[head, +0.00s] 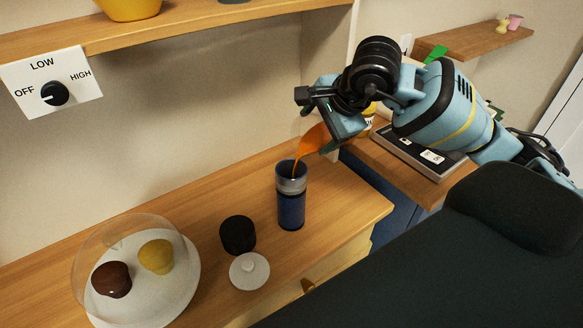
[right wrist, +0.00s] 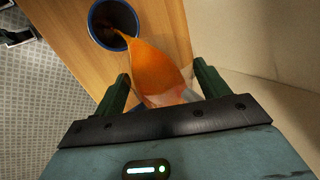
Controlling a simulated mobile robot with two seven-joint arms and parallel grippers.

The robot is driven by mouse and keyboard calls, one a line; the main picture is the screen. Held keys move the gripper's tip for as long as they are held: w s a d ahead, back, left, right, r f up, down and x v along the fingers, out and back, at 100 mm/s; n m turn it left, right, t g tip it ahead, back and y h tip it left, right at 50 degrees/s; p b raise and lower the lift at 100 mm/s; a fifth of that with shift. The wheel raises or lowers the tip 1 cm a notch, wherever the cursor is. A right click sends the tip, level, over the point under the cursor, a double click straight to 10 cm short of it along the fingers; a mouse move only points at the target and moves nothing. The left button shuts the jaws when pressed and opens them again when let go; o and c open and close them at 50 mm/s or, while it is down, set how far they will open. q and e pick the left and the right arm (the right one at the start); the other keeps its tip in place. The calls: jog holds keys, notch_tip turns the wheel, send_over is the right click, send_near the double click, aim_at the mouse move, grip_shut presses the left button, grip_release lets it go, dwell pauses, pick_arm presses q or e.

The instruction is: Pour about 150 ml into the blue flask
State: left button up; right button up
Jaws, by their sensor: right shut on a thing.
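The blue flask (head: 291,208) stands upright and uncapped on the wooden counter, with a grey band near its top. My right gripper (head: 328,118) is above and right of it, shut on a tilted clear vessel (right wrist: 185,97) of orange liquid (head: 312,140). A thin orange stream runs from the vessel's lip into the flask's mouth. In the right wrist view the vessel sits between my gripper's two fingers (right wrist: 163,88), and the flask's open rim (right wrist: 91,28) is ahead of it. The inside of the flask looks dark; its level cannot be told. My left gripper is out of view.
A black cap (head: 238,235) and a white knobbed lid (head: 249,271) lie left of the flask. A clear dome covers two muffins on a white plate (head: 180,294). A shelf (head: 180,32) runs above. A flat device (head: 440,161) lies on the surface behind the arm.

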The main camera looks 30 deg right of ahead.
jog(key=shift+a+r+h, duration=0.3)
jog(key=shift+h, duration=0.1)
dwell(1.4)
jog(key=shift+s+a+h, duration=0.15)
jog(key=shift+a+h, duration=0.15)
dwell(0.5)
